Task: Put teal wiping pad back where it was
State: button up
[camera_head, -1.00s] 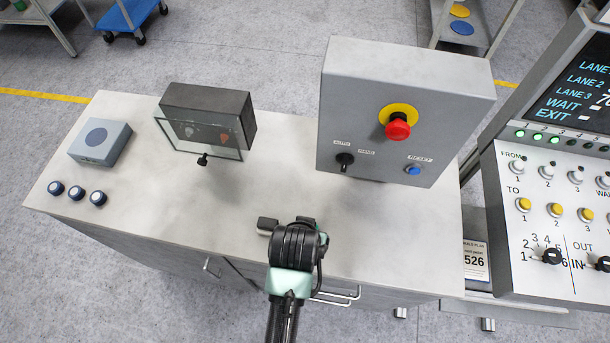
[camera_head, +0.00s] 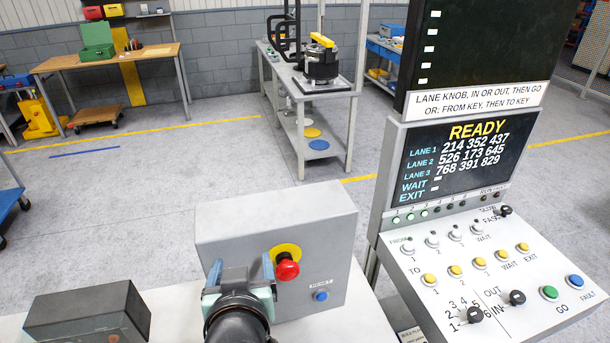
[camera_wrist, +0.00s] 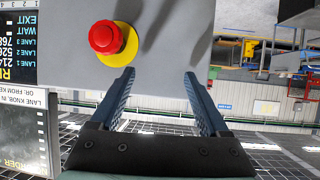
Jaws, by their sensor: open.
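I cannot make out a teal wiping pad in either current view. My gripper (camera_head: 241,268) is raised in front of the grey control box (camera_head: 225,228) with the red stop button (camera_head: 287,268). In the wrist view my gripper (camera_wrist: 158,76) has its two blue fingers wide apart with nothing between them. That view shows the red button (camera_wrist: 104,38) on its yellow ring, beyond the left fingertip. My arm hides part of the box's lower front and the bench top.
A dark box (camera_head: 90,312) stands on the bench at lower left. A lane console (camera_head: 480,270) with a READY screen (camera_head: 455,160) stands at right. Behind is a table with a machine (camera_head: 322,62); yellow (camera_head: 312,132) and blue (camera_head: 319,144) discs lie on its lower shelf. Open floor lies between.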

jog(key=w+d+r+t, duration=0.25)
jog(key=r+t, duration=0.25)
jog(key=r, duration=1.1)
jog(key=s+d+r+t+h, duration=0.1)
jog(key=s+d+r+t, duration=0.1)
jog(key=r, duration=0.7)
jog(key=s+d+r+m+t, duration=0.1)
jog(key=s+d+r+t, duration=0.2)
jog(key=s+r, duration=0.3)
jog(key=s+d+r+m+t+h, duration=0.1)
jog(key=s+r+t, duration=0.3)
jog(key=r, duration=0.8)
jog(key=shift+s+d+r+t+h, duration=0.15)
jog(key=shift+s+d+t+h, duration=0.2)
jog(key=shift+d, duration=0.3)
